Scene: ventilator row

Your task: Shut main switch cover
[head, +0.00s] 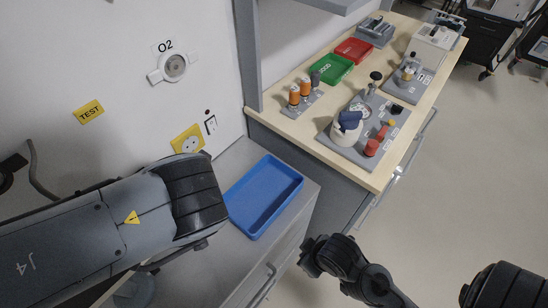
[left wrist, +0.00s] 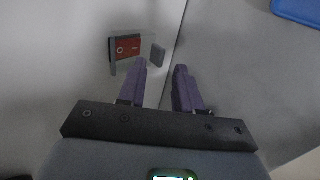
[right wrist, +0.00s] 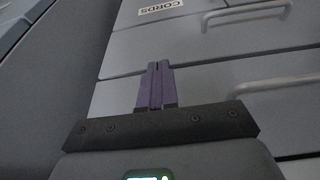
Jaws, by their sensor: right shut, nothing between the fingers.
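The main switch (left wrist: 128,48) shows in the left wrist view as a red plate in a pale frame on the wall. A small grey flap (left wrist: 157,55), which looks like its cover, stands out at the right side of the red plate, leaving the plate exposed. My left gripper (left wrist: 160,67) is open and empty, its purple fingers just below and to the right of the switch. In the head view my left arm hides the switch and the left gripper. My right gripper (right wrist: 158,64) is shut and empty in front of grey drawers.
A blue tray (head: 262,197) lies on the grey cabinet. The wooden bench (head: 376,180) carries a green tray (head: 332,70), a red tray (head: 353,50) and several devices. A drawer handle (right wrist: 245,18) sits near the right gripper.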

